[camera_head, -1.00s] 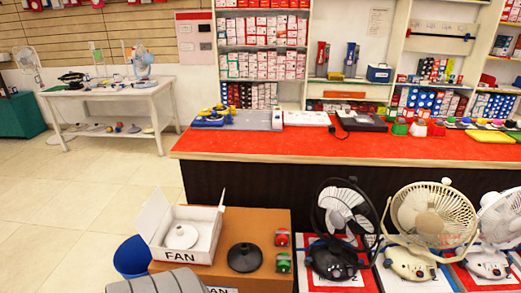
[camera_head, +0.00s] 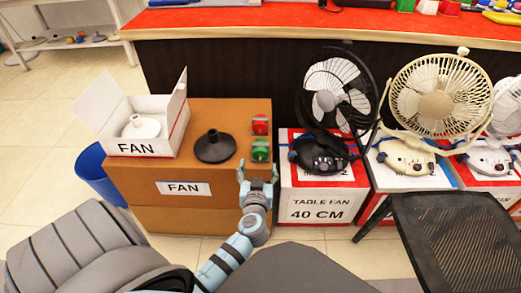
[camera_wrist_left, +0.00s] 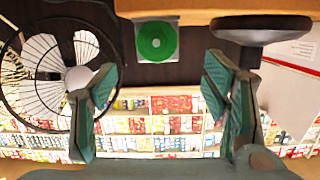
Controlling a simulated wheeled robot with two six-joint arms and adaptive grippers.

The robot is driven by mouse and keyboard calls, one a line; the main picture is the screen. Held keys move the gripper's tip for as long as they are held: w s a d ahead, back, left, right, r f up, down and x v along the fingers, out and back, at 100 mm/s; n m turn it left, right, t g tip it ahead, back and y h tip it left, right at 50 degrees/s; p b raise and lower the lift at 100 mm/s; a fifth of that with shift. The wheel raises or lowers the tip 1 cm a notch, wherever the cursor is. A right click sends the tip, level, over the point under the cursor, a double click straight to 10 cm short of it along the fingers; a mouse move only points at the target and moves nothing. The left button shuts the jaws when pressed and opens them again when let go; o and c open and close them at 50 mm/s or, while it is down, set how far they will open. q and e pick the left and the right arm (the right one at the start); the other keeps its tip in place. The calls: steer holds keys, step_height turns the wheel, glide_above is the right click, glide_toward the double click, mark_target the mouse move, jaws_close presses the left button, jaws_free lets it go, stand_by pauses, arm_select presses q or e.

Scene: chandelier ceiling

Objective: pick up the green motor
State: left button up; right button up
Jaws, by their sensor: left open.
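The green motor (camera_head: 260,150) sits at the right edge of the brown cardboard box, just in front of a red motor (camera_head: 260,125). In the left wrist view the green motor (camera_wrist_left: 156,40) shows as a round green disc on a pale square backing, above the gap between the fingers. My left gripper (camera_head: 258,172) is open and empty, just in front of the green motor and apart from it. Its spread fingers also show in the left wrist view (camera_wrist_left: 160,80). My right gripper is not in view.
A black fan base (camera_head: 215,147) stands on the cardboard box (camera_head: 150,185), left of the motors. A white open carton (camera_head: 150,145) is farther left. A black fan (camera_head: 335,95) on a white box stands close at right. A mesh chair (camera_head: 455,235) is at front right.

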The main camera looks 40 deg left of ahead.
mark_target(261, 142)
arm_select(q)
steer(key=shift+n+y, duration=0.3)
steer(key=x, duration=0.3)
steer(key=r+b+x, duration=0.1)
steer(key=x, duration=0.2)
steer(key=r+x, duration=0.1)
steer(key=x, duration=0.1)
steer(key=shift+w+a, duration=0.4)
steer(key=shift+w, duration=0.05)
steer(key=b+x, duration=0.1)
steer(key=x, duration=0.1)
steer(key=b+x, duration=0.1)
steer(key=x, duration=0.2)
steer(key=shift+w+d+f+b, duration=0.15)
steer(key=shift+w+d+b, duration=0.05)
steer(key=shift+d+b, duration=0.15)
steer(key=shift+w+a, duration=0.25)
steer(key=shift+w, duration=0.05)
steer(key=shift+d, duration=0.1)
jaws_close()
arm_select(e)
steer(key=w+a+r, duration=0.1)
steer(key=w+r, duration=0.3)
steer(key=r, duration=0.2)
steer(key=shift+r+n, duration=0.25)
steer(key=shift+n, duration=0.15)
